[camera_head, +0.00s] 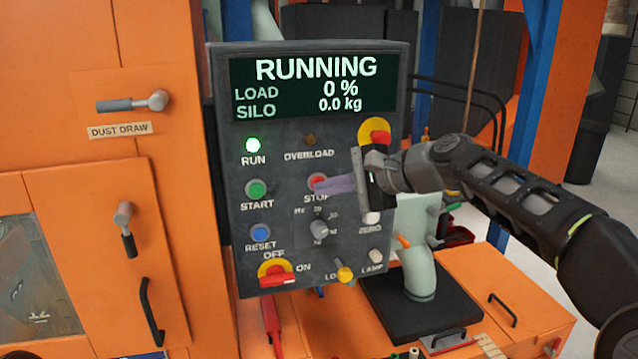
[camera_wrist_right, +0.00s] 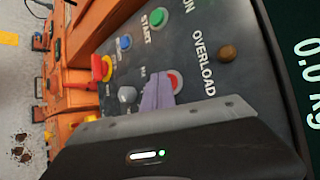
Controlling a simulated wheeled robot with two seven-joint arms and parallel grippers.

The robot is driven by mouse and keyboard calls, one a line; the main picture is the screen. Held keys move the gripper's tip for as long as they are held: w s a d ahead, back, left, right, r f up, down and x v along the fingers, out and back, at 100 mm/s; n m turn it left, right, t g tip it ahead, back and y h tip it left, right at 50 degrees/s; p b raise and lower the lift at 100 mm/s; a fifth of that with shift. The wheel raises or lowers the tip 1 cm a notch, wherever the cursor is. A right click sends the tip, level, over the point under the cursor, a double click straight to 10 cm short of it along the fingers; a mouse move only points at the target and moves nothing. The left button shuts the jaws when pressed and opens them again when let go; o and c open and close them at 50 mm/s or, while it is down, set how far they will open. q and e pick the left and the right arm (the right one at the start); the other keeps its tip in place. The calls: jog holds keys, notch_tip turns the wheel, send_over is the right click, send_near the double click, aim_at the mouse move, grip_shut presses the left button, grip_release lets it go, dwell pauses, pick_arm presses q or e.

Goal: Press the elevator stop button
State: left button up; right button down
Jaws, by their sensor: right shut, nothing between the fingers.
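The control panel (camera_head: 330,130) is dark grey, and its screen reads RUNNING, LOAD 0 % and SILO 0.0 kg. The red stop button (camera_head: 316,180) sits in the panel's middle, right of the green start button (camera_head: 256,189). My right gripper (camera_head: 320,186) comes in from the right and is shut with nothing held. Its purple fingertips lie over the lower part of the stop button. In the right wrist view the stop button (camera_wrist_right: 175,82) shows beside the purple fingertips (camera_wrist_right: 158,92); I cannot tell if they touch it. My left gripper is out of view.
The green run lamp (camera_head: 252,145) is lit. A red and yellow button (camera_head: 375,132) is close above my right gripper. A grey knob (camera_head: 319,229) is just below the fingertips. The blue reset button (camera_head: 260,232) and a red rotary switch (camera_head: 277,277) are lower left.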

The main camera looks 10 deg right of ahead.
jog(key=shift+w, duration=0.15)
dwell(0.5)
jog(key=shift+s+b, duration=0.45)
jog(key=shift+s, duration=0.35)
jog(key=s+b, duration=0.2)
jog(key=s, duration=0.3)
jog(key=shift+d+b, duration=0.2)
jog(key=shift+b, duration=0.2)
dwell(0.3)
